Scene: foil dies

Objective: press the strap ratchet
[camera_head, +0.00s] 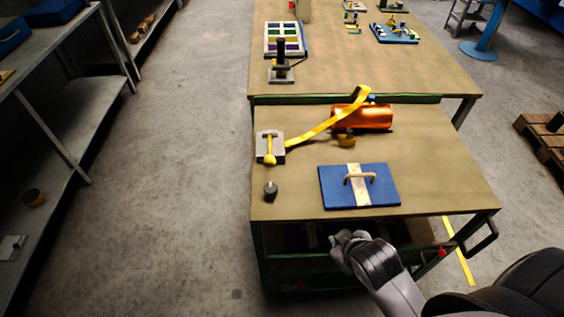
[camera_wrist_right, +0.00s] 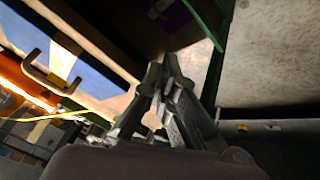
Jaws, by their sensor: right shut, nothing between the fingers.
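The strap ratchet (camera_head: 264,140), a grey block with a yellow lever, sits at the left edge of the near table. A yellow strap (camera_head: 322,127) runs from it up and right to a copper-coloured roll (camera_head: 377,117). My right gripper (camera_head: 338,240) is shut and empty. It is in front of the table's near edge, well apart from the ratchet, to its lower right. In the right wrist view its fingers (camera_wrist_right: 163,82) come together, and I cannot make out the ratchet clearly there. My left gripper is not in view.
A blue board (camera_head: 387,188) with a tan handle lies on the table near my right gripper. A small dark knob (camera_head: 270,189) stands at the front left. A second table (camera_head: 350,75) behind holds trays and a press. Shelves (camera_head: 75,90) stand at left; the floor between is clear.

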